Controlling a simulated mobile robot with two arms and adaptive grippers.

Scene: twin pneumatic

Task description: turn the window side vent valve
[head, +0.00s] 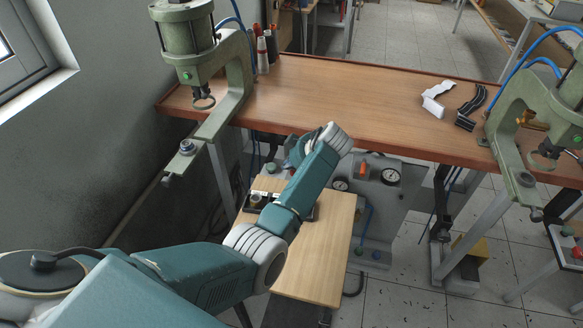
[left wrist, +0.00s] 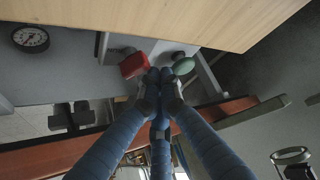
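In the head view my left arm reaches to the bench's front edge and hides most of the gripper and the window side valve. My right gripper is not in view.
A grey panel with a gauge (head: 390,176) and a red knob (head: 361,168) stands under the wooden bench (head: 350,90). A lower wooden board (head: 318,262) lies in front. Green presses stand at left (head: 226,95) and right (head: 515,115). A window (head: 22,45) is at far left.

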